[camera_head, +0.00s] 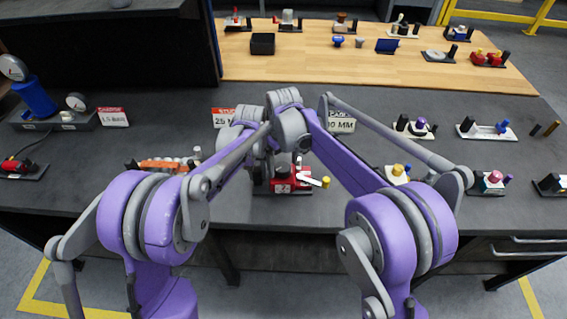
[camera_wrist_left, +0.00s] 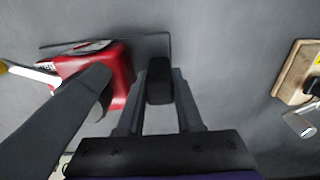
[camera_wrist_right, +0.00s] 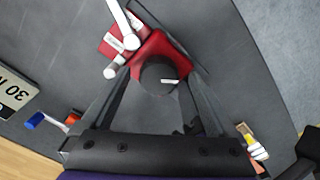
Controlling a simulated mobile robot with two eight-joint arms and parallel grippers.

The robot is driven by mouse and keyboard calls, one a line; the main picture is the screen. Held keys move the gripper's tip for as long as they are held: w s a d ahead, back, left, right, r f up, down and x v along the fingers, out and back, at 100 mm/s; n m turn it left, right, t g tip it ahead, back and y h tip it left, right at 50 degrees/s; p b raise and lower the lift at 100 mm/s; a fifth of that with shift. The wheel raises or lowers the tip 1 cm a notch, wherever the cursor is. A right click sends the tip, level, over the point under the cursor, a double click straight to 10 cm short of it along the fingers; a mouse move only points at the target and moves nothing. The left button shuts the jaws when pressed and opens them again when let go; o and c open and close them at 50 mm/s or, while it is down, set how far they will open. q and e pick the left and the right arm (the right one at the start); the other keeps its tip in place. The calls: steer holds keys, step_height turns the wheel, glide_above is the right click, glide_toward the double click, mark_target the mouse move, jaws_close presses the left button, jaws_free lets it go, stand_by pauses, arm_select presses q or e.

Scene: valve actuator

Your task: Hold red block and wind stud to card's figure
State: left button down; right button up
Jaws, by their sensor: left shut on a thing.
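The red block (camera_head: 290,182) stands on a dark base at the middle front of the table, with a white lever ending in a yellow knob (camera_head: 326,183). In the left wrist view the red block (camera_wrist_left: 118,75) lies left of a black post (camera_wrist_left: 160,88). My left gripper (camera_wrist_left: 160,80) is shut on this post. In the right wrist view the red block (camera_wrist_right: 170,45) has a round black part with a white mark (camera_wrist_right: 158,75). My right gripper (camera_wrist_right: 158,82) is open around that part, with small gaps showing. My arms hide both grippers in the head view.
A white card (camera_head: 341,125) reading 30 MM stands behind the block. Red-topped cards (camera_head: 222,112) and (camera_head: 113,117) stand to the left. An orange device (camera_head: 162,166) is close on the left. Small fixtures (camera_head: 416,128) stand to the right.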

step_height(320, 180, up, 12)
stand_by(0.6)
steer(key=shift+d, duration=0.1)
steer(key=n+y, duration=0.5)
steer(key=n, duration=0.6)
glide_toward(287, 168)
steer(key=shift+h, duration=0.3)
steer(key=x, duration=0.3)
steer(key=a+x, duration=0.1)
steer(key=x, duration=0.5)
steer(key=shift+w+a+r, duration=0.15)
steer(key=shift+w+a, duration=0.1)
steer(key=shift+a, duration=0.05)
steer(key=c, duration=1.4)
